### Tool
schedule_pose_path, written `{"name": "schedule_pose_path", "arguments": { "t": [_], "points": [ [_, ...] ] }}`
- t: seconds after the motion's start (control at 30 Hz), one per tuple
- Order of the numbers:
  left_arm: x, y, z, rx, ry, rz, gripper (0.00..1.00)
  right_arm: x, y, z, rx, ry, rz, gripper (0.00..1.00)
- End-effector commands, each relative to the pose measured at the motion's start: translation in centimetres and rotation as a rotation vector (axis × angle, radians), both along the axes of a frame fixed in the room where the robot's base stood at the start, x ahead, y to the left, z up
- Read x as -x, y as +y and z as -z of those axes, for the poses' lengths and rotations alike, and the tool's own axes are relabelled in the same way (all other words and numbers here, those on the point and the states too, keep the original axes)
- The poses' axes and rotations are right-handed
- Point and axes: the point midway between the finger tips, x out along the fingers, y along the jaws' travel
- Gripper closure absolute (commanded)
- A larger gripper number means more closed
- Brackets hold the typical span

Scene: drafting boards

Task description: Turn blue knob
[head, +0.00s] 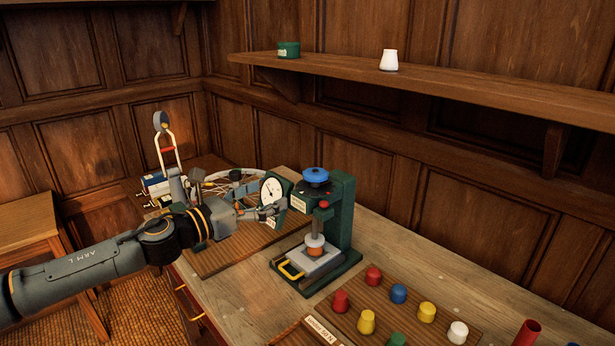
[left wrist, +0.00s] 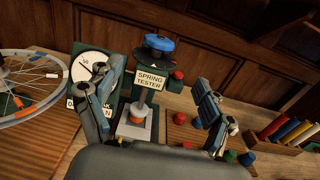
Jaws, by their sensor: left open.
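The blue knob (head: 315,176) sits on top of the green spring tester (head: 343,215), which stands upright on the bench in the head view. In the left wrist view the blue knob (left wrist: 159,48) is above the "SPRING TESTER" label, ahead of and between my fingers. My left gripper (head: 283,211) is open and empty, to the left of the tester and lower than the knob, apart from it. In the left wrist view its two fingers (left wrist: 158,105) are spread wide on either side of the tester. My right gripper is not in view.
A dial gauge (head: 272,190) stands close by the left gripper. A wooden board with coloured pegs (head: 399,294) lies right of the tester. A wheel (left wrist: 28,88) is at the left. A shelf (head: 450,88) runs above the bench. Bare bench (head: 255,297) shows in front.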

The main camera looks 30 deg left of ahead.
Motion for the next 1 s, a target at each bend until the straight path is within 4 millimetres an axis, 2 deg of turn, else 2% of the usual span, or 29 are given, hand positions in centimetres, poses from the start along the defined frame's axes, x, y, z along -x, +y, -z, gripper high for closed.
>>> {"name": "schedule_pose_path", "arguments": {
  "t": [0.53, 1.0],
  "points": [
    [-2.4, -0.7, -0.3, 0.0, -0.003, 0.001, 0.19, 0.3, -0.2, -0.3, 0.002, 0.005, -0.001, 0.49],
    [-5.2, -1.6, -0.5, 0.001, -0.003, 0.001, 0.19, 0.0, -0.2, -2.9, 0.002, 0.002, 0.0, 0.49]
  ]
}}
